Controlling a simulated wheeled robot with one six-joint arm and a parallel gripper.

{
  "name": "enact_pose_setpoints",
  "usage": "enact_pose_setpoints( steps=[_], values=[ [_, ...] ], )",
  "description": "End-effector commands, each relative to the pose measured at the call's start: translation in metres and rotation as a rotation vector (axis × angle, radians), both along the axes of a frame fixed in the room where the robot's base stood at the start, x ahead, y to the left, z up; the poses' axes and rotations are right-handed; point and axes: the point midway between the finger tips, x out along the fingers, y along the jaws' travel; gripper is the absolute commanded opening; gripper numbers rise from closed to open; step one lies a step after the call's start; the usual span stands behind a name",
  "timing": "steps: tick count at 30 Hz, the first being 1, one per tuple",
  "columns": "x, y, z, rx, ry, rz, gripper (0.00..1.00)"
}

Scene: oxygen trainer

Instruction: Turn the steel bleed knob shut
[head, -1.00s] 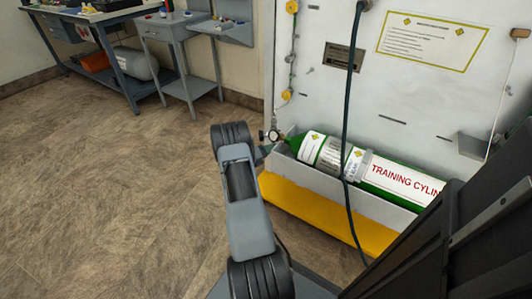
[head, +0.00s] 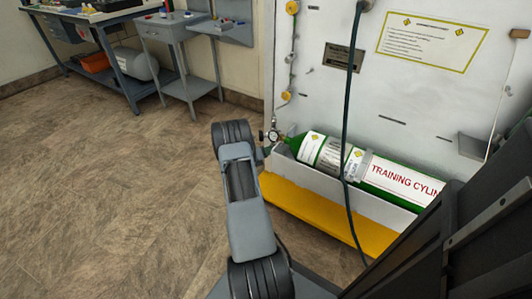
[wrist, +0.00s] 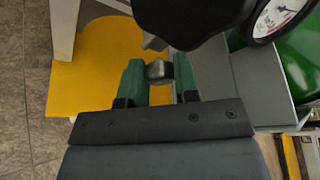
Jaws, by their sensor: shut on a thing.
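The steel bleed knob (wrist: 157,70) is a small grey metal piece in the middle of the wrist view. My gripper (wrist: 159,80) has two green fingers, one on each side of the knob, and is shut on it. A round white dial gauge (wrist: 279,14) is at the upper right of the wrist view, and the gauge (head: 273,136) also shows beside my arm in the head view. The green training cylinder (head: 398,180) lies on its side to the right of the gauge.
A black rounded part (wrist: 185,18) sits just beyond my fingertips. The cylinder lies in a grey tray with a yellow front (head: 315,213) against a white panel (head: 400,95). A dark hose (head: 346,130) hangs across it. Open floor (head: 100,200) is to the left.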

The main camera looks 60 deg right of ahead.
Motion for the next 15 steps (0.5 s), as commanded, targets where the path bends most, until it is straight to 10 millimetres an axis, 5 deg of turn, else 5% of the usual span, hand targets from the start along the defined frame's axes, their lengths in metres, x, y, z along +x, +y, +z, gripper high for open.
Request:
enact_pose_setpoints(
  steps=[15],
  values=[
    [-0.0016, -0.0001, 0.0002, -0.003, -0.316, -0.001, 0.05]
  ],
)
